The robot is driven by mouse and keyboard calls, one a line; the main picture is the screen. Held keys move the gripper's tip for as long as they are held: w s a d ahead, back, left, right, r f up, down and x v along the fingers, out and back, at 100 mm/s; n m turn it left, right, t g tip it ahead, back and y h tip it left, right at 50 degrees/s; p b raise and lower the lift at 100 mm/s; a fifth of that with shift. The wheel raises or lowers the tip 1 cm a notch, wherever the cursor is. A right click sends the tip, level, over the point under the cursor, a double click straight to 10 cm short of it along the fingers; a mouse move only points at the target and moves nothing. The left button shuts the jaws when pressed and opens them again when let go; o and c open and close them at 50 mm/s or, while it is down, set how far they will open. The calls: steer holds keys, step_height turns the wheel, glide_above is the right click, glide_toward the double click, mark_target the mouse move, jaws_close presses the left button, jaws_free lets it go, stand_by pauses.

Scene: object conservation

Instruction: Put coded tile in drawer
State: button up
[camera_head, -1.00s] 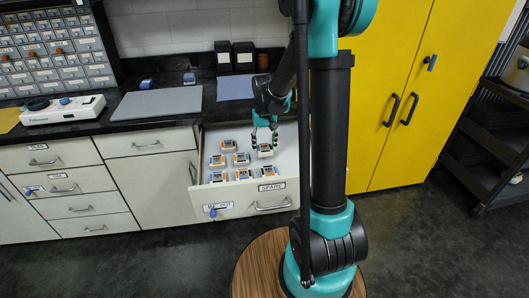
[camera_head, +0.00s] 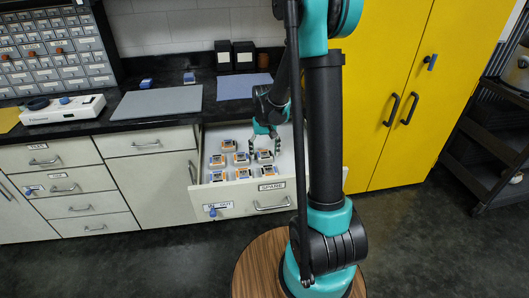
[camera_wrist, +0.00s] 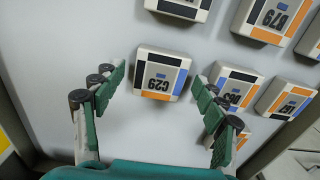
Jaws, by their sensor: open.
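A spare drawer (camera_head: 288,190) stands open, with a white floor and several coded tiles in it. My gripper (camera_head: 266,142) is inside the drawer area, open, its fingers apart. In the wrist view, one white tile with an orange, black and blue border (camera_wrist: 162,74) lies between my gripper's spread fingertips (camera_wrist: 158,84), clear of both. Its printed code is upside down. It also shows in the head view (camera_head: 264,156), at the right of the tiles. A second tile (camera_wrist: 234,88) is close to the right finger, and the finger partly covers it.
More tiles lie to the right (camera_wrist: 285,97) and along the far edge (camera_wrist: 270,18) of the wrist view. A dark counter with a grey mat (camera_head: 158,102) and a blue mat (camera_head: 243,87) is behind the drawer. Yellow cabinet doors (camera_head: 400,90) stand at right.

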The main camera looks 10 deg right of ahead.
mark_target(265, 154)
step_height(265, 154, up, 12)
steer(key=shift+r, duration=0.15)
stand_by(0.5)
steer(key=shift+c, duration=0.4)
stand_by(0.8)
